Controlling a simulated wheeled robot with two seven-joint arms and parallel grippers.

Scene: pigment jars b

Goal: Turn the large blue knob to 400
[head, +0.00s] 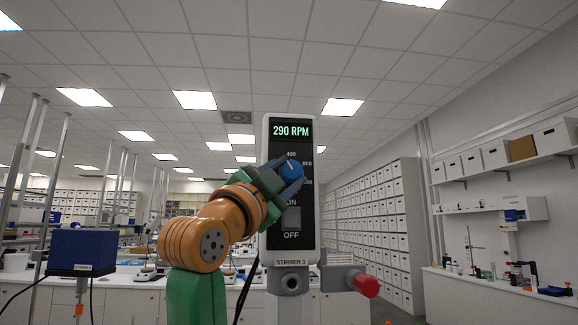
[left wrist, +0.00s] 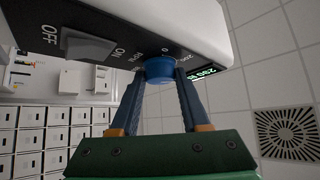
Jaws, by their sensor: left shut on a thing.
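The large blue knob (head: 292,169) sits on the black front panel of the stirrer (head: 290,242), below a display (head: 291,131) reading 290 RPM. The knob's pointer is hard to read. My right gripper is in neither view.
An ON/OFF switch (head: 292,217) is below the knob. A red-ended clamp (head: 366,285) sticks out right of the stirrer's base. A blue box (head: 82,250) on a stand is at left. Shelves of white boxes (head: 375,215) stand behind.

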